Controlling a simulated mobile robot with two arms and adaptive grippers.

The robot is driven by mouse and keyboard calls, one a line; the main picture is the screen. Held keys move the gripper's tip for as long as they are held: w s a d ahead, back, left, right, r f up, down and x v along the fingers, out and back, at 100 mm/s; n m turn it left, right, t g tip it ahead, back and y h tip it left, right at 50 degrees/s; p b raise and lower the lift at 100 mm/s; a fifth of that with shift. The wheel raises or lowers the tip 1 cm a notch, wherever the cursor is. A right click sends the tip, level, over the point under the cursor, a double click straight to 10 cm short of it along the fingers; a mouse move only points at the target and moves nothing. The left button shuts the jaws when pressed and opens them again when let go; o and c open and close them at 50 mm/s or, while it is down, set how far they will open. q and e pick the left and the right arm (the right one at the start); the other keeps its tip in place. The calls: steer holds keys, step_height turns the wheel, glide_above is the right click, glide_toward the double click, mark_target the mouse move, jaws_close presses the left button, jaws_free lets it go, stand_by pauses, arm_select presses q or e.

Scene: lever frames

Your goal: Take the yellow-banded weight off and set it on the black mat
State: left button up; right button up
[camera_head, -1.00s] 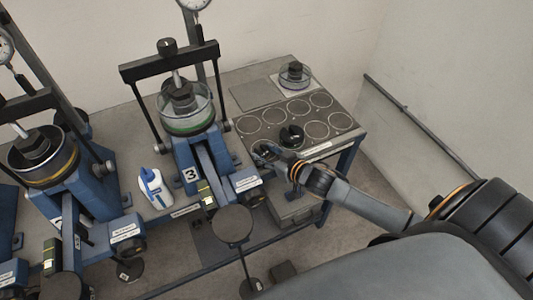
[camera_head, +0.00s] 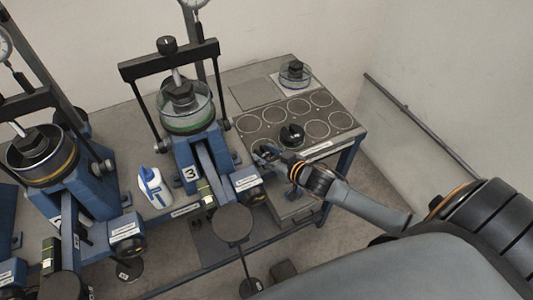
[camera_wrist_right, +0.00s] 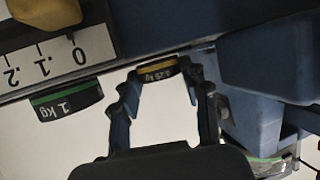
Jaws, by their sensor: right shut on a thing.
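My right gripper (camera_wrist_right: 160,75) is shut on the yellow-banded weight (camera_wrist_right: 157,72), a small dark weight whose label reads 0.25 kg. In the wrist view it sits between the fingertips. In the head view my right gripper (camera_head: 259,152) is by the near left corner of the dark mat (camera_head: 281,125), right of lever frame 3 (camera_head: 190,174). The weight cannot be made out there. The mat bears several pale rings, and a black weight (camera_head: 291,136) stands in one. A green-banded 1 kg weight (camera_wrist_right: 67,105) shows beside a scale (camera_wrist_right: 50,62) in the wrist view. My left gripper is out of view.
A clear dish (camera_head: 295,75) stands at the back of the bench, next to a plain grey square (camera_head: 255,93). A white-and-blue bottle (camera_head: 154,188) stands left of frame 3. A round black plate (camera_head: 233,223) is in front of the bench. Another lever frame stands at left.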

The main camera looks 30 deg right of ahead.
steer(key=o, duration=1.2)
steer(key=v, duration=1.2)
